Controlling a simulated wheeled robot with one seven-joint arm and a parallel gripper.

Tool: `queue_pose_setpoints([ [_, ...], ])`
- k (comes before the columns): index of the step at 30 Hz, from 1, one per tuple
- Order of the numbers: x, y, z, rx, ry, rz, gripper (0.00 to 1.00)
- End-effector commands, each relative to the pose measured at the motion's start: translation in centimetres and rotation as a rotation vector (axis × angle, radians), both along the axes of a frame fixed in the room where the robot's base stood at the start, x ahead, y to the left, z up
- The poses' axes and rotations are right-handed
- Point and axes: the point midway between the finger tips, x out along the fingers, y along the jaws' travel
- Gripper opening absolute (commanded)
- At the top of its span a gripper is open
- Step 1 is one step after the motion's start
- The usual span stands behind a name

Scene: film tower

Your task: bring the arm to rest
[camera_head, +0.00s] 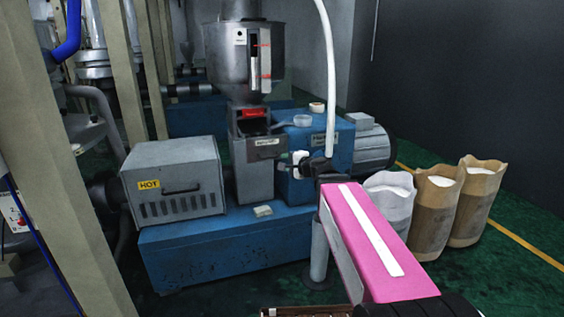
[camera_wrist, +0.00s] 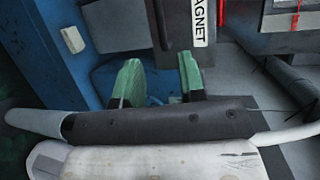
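My gripper (camera_wrist: 160,78) shows in the wrist view as two green-padded fingers standing apart, with nothing seen between them. In the head view my pink arm reaches forward from the lower right. My gripper is small and dark there, in front of the blue motor housing, and its fingers are hard to make out. Behind the fingers in the wrist view is the grey drawer housing with a MAGNET label (camera_wrist: 200,22); its front also shows in the head view (camera_head: 262,152). I cannot tell whether the fingers touch the machine.
A steel hopper (camera_head: 233,55) stands above the blue machine base (camera_head: 205,258). A grey box marked HOT (camera_head: 172,178) is at left. A small pale block (camera_head: 262,211) lies on the base. Several open sacks (camera_head: 434,215) stand at right. A beige post (camera_head: 55,150) blocks the left.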

Motion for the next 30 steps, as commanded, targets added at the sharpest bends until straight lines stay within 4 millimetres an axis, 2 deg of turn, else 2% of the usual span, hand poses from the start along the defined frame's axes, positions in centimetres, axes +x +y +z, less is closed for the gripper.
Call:
queue_pose_setpoints([
  [8, 0.0, 0.0, -0.1, -0.004, 0.001, 0.002, 0.37],
  [11, -0.3, 0.0, -1.0, -0.041, 0.006, 0.018, 0.37],
  [13, -0.7, 0.0, -2.4, -0.103, 0.017, 0.046, 0.37],
  [20, -3.8, -1.2, -10.6, -0.443, 0.097, 0.216, 0.37],
  [26, -7.5, -3.9, -17.9, -0.745, 0.210, 0.394, 0.37],
  [30, -10.5, -6.6, -22.3, -0.942, 0.311, 0.524, 0.37],
])
